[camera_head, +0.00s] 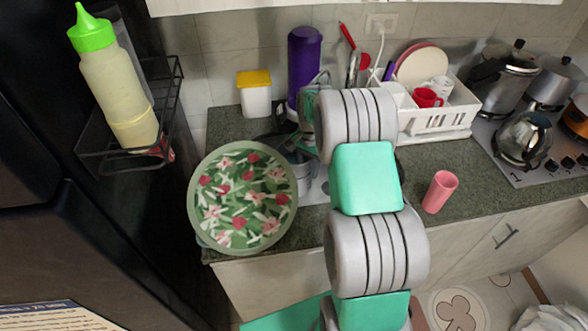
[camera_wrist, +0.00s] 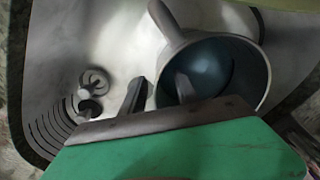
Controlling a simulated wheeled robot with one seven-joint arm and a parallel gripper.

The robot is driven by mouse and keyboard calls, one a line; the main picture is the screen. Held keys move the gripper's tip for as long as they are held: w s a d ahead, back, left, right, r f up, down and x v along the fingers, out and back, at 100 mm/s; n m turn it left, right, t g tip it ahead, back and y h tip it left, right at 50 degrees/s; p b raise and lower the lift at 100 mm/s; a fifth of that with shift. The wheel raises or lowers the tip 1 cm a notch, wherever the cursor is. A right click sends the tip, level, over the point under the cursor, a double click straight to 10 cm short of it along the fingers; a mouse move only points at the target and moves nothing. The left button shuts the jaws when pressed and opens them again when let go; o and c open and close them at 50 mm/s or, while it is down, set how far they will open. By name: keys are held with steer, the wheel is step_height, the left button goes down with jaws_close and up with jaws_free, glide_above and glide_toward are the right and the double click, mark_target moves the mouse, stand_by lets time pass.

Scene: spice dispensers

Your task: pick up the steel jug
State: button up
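The steel jug (camera_wrist: 222,72) stands in the metal sink (camera_wrist: 85,40) in the wrist view, its round mouth facing the camera and its handle extending toward the top. My gripper (camera_wrist: 160,94) is over the jug's near left rim, its fingers apart. One fingertip shows outside the wall and the other over the dark inside of the jug. The rim runs between them; I see no clear contact. In the head view, a grey rounded vessel (camera_head: 303,178), likely the jug, shows in part left of my arm. My arm hides most of the sink and fingers there.
A floral round tray (camera_head: 243,198) stands left of the sink. A purple bottle (camera_head: 304,66) and yellow-lidded container (camera_head: 255,92) are behind. A white dish rack (camera_head: 435,119) and pink cup (camera_head: 439,191) are to the right. Steel pots and a kettle (camera_head: 525,138) occupy the stove.

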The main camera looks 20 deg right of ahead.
jaws_close()
stand_by(0.3)
steer(key=shift+w, duration=0.1)
stand_by(1.0)
